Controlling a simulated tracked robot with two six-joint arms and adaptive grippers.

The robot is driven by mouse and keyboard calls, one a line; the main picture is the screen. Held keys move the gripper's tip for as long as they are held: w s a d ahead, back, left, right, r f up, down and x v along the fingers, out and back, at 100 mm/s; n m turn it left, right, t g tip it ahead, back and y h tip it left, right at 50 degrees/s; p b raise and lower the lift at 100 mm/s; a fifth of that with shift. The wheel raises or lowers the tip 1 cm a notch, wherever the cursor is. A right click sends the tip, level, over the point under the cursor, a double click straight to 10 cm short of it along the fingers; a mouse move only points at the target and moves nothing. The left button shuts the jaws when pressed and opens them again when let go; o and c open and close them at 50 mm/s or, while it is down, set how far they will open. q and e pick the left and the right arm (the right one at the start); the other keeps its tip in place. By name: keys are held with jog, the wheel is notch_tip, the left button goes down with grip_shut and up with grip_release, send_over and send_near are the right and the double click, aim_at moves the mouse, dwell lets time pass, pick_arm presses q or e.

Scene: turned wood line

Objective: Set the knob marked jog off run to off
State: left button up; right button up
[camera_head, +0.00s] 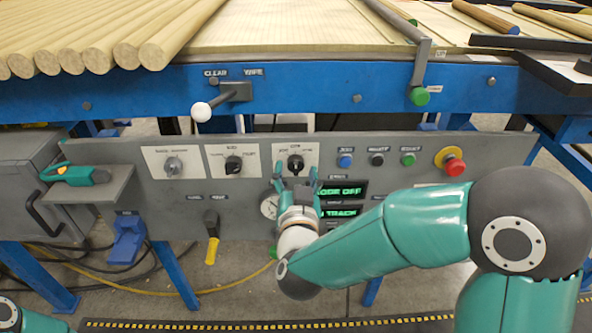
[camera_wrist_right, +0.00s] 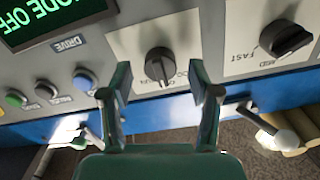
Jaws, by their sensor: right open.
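The black jog-off-run knob (camera_head: 295,163) sits on the rightmost white plate of the grey control panel. It also shows in the right wrist view (camera_wrist_right: 159,67), with its ridge close to upright in that picture. The lettering on its plate is partly hidden or too small to read fully. My right gripper (camera_head: 296,181) is open and empty just below and in front of this knob. In the wrist view its two fingertips (camera_wrist_right: 161,88) stand apart, one to each side of the knob, with no visible contact. My left gripper is not in view.
The speed knob (camera_head: 233,164) and a grey knob (camera_head: 173,166) are to the left. A lit green display (camera_head: 341,189) reads "ODE OFF", its left end hidden. Push buttons (camera_head: 377,159) and a red emergency stop (camera_head: 454,167) are to the right. A white-balled lever (camera_head: 202,111) juts out above.

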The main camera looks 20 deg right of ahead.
jog(key=v, duration=0.6)
dwell(0.3)
jog(key=d+f+n+g+y, duration=0.1)
jog(key=d+f+g, duration=0.3)
jog(key=f, duration=0.9)
jog(key=d+f+g, duration=0.3)
jog(key=d+f, duration=0.2)
jog(key=f, duration=0.8)
jog(key=s+a+f+n+g+y, duration=0.1)
jog(key=s+a+f+g+y, duration=0.35)
jog(key=s+f, duration=0.7)
jog(key=s+a+f+n+g+y, duration=0.2)
jog(key=s+a+f+g+y, duration=0.2)
jog(key=s+a+g, duration=0.3)
notch_tip(320, 180, up, 28)
jog(key=t+p, duration=0.1)
jog(key=p, duration=2.7)
jog(key=shift+s+r+t, duration=0.2)
jog(key=shift+s+t, duration=0.15)
jog(key=shift+s, duration=0.1)
